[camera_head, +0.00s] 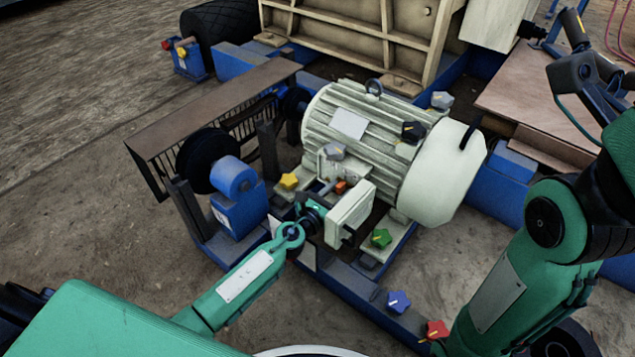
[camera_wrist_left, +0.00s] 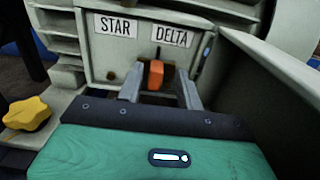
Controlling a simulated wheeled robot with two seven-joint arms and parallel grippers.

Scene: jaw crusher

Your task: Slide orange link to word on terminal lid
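The orange link (camera_wrist_left: 155,75) stands on the pale terminal box below the words STAR (camera_wrist_left: 115,26) and DELTA (camera_wrist_left: 172,33), between the two, nearer DELTA. It also shows as a small orange block in the head view (camera_head: 341,187). My left gripper (camera_wrist_left: 160,73) is open, one grey finger on each side of the link with gaps visible; in the head view it is at the box (camera_head: 325,198). The terminal lid (camera_head: 350,212) stands open beside the gripper, and its panel edge shows at right in the wrist view (camera_wrist_left: 275,75). No word is readable on the lid.
A yellow star knob (camera_head: 289,181) sits left of the box, a green one (camera_head: 381,238) to its right. The ribbed motor (camera_head: 365,140) stands right behind. A blue knob (camera_head: 398,302) and red knob (camera_head: 435,330) lie in front. The open lid leaves little room on the gripper's right.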

